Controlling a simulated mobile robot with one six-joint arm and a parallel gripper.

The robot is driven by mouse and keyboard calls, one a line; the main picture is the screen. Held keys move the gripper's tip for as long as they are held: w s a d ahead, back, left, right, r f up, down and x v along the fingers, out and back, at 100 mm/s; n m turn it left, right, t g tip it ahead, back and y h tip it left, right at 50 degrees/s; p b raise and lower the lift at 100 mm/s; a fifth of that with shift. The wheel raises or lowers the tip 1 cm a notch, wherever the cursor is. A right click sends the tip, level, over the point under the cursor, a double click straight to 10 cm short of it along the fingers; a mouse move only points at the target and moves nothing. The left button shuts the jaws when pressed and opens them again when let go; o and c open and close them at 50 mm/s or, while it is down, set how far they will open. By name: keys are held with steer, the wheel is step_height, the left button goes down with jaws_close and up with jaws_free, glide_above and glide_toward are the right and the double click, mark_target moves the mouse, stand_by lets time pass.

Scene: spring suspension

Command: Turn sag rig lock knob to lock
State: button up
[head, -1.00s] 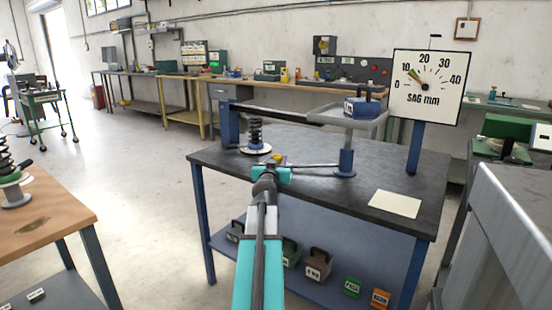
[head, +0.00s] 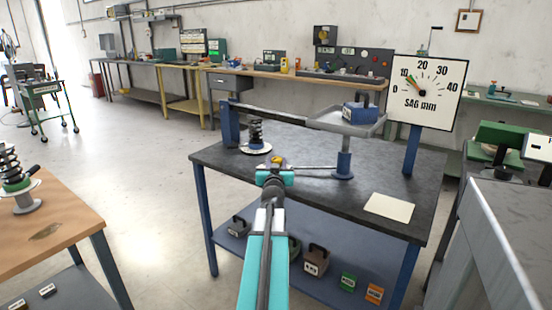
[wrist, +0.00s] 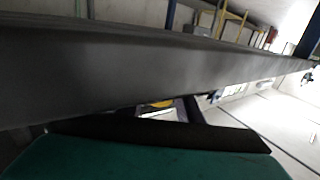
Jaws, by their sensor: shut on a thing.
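The sag rig stands on a dark workbench (head: 350,218). Its coil spring (head: 256,132) stands on a round plate at the left. A blue weight (head: 360,113) sits on the grey pan (head: 345,126). The dial (head: 427,92) has its needle near 10. The yellow lock knob (head: 277,159) shows just past my gripper (head: 275,172), at the bench's front edge. My gripper appears shut on this knob, and its fingers hide most of it. In the wrist view a small yellow part of the knob (wrist: 160,104) shows beyond a dark finger. The knob's exact angle cannot be told.
A pale sheet (head: 389,207) lies on the bench at the right. Several labelled weights, such as a brown one (head: 316,260), are on the blue lower shelf. A wooden table (head: 45,232) is at the left and a grey surface (head: 510,240) at the right. Floor between is clear.

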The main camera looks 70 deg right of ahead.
steer(key=shift+w+d+r+n+t+y+p, duration=0.15)
steer(key=shift+n+t+p, duration=0.15)
steer(key=shift+p, duration=2.25)
steer(key=shift+w+a+r+n+t+y+p, duration=0.1)
steer(key=shift+r+n+t+p, duration=0.25)
steer(key=shift+p, duration=2.15)
steer(key=shift+w+d+n+t+y+p, duration=0.15)
steer(key=shift+t+p, duration=0.3)
steer(key=shift+p, duration=2.1)
steer(key=p, duration=0.4)
steer(key=shift+s+a+f, duration=0.2)
steer(key=shift+a+f+t+p, duration=0.3)
steer(key=shift+f+t+p, duration=0.1)
steer(key=shift+p, duration=0.55)
steer(key=o, duration=1)
steer(key=shift+o, duration=0.2)
steer(key=shift+s+d+r, duration=0.1)
